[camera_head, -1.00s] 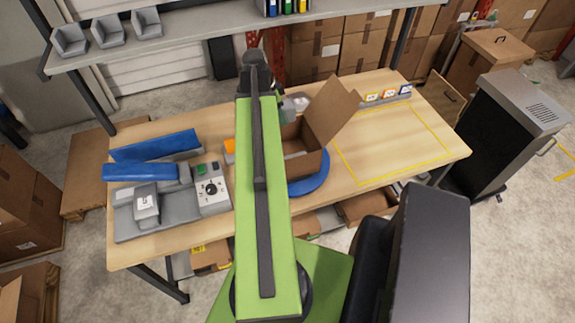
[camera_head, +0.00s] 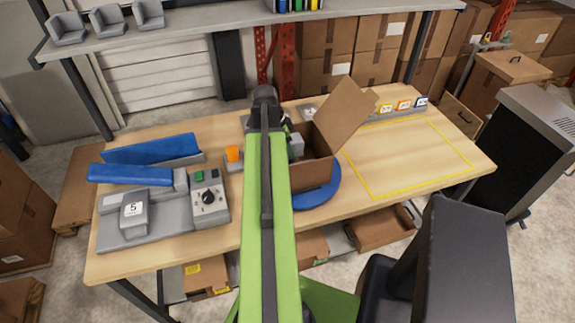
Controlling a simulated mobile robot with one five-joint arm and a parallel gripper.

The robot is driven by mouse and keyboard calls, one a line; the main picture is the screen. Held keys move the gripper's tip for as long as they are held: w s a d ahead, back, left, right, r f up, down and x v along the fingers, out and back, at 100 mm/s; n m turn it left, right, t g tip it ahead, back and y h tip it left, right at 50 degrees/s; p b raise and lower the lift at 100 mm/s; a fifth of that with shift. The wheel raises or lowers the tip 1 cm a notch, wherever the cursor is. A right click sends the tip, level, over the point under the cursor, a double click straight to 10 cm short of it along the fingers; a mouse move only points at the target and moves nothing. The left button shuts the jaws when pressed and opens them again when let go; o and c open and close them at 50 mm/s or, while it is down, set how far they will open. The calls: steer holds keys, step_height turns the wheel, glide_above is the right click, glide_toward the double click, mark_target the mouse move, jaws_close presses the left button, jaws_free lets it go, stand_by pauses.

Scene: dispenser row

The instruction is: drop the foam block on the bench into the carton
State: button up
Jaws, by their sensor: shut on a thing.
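The open brown carton (camera_head: 312,172) stands on a round blue disc (camera_head: 322,190) at the middle of the bench, with one large flap (camera_head: 345,112) raised on its right. My gripper (camera_head: 288,132) is beyond the end of my green arm and mostly hidden behind it. It is shut on a small grey block (camera_head: 297,146), which looks like the foam block. The block shows just right of the arm, at the carton's left side. I cannot tell whether it is over the opening or touching the carton.
A grey machine with a dial (camera_head: 209,196) and a blue trough (camera_head: 152,149) fill the bench's left part. A yellow-outlined area (camera_head: 405,158) on the right is clear. A shelf (camera_head: 215,37) spans the back.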

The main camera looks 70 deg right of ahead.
steer(key=shift+f+b, duration=2.35)
steer(key=shift+f, duration=0.1)
steer(key=o, duration=1.3)
steer(key=p+v, duration=1.3)
steer(key=shift+s+d+r, duration=0.1)
steer(key=shift+r, duration=0.25)
steer(key=shift+f, duration=0.15)
